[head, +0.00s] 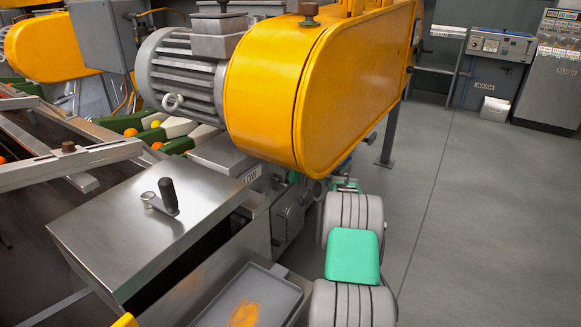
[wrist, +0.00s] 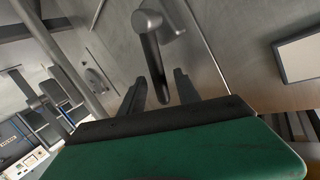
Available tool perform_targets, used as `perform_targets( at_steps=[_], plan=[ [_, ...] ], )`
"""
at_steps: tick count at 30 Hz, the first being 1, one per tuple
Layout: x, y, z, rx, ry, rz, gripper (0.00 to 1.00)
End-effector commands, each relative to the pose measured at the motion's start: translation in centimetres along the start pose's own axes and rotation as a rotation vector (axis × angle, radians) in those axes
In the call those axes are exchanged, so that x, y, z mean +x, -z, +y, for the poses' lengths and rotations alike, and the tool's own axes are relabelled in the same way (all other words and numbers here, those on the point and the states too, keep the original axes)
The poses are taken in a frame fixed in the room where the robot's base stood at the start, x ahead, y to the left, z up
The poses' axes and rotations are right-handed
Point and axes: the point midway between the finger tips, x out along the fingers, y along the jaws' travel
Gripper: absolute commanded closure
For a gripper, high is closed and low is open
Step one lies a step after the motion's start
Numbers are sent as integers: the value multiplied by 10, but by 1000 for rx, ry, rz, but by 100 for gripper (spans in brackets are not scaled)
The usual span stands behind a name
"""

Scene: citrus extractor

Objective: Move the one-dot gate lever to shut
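In the wrist view, a lever (wrist: 152,55) with a round grey hub and a dark curved handle is mounted on a steel panel. My gripper (wrist: 159,82) is open, its two dark fingers standing on either side of the handle's lower end with a visible gap to each. I cannot tell how deep the handle lies between them. No dot mark is readable on this lever. In the head view, a crank lever (head: 168,196) with a black grip sits on a steel box; I cannot tell whether it is the same lever. My gripper cannot be made out in the head view.
A large yellow guard (head: 310,85) and a grey motor (head: 182,72) stand over the machine. A tray (head: 250,298) with orange residue is at the bottom. The floor (head: 450,200) at right is clear. A pale framed plate (wrist: 300,55) is at the wrist view's right.

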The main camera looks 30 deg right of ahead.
Motion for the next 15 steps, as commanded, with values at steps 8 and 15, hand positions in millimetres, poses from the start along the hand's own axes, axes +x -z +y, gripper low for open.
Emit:
perform_targets(
  at_steps=[8,15],
  plan=[
    [-53,5,-1,2,-3,0,61],
    [-76,0,-1,0,0,0,61]
  ],
)
